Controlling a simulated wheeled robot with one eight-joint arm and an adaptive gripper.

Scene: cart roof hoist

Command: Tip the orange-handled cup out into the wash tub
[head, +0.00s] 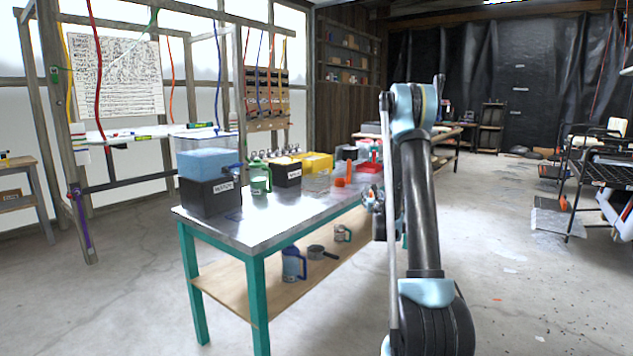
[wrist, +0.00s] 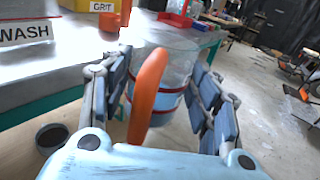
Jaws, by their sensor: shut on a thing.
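The cup (wrist: 175,58) is clear with red bands, a blue lower part and an orange handle (wrist: 145,95). In the wrist view it is between the fingers of my gripper (wrist: 165,95), which is shut on it, with the handle toward the camera. It looks roughly upright; I cannot tell how full it is. The pale wash tub (wrist: 27,55), labelled WASH, is at the upper left on the metal table, apart from the cup. In the head view my gripper (head: 374,198) is beside the table's right edge, and my arm hides most of it and the cup.
The metal table (head: 262,222) holds a blue-filled tank (head: 206,163) on a black box, a green-handled cup (head: 258,177), a yellow bin (head: 316,161) and an orange object (head: 340,182). A blue jug (head: 293,264) and a pan (head: 318,252) are on the lower shelf.

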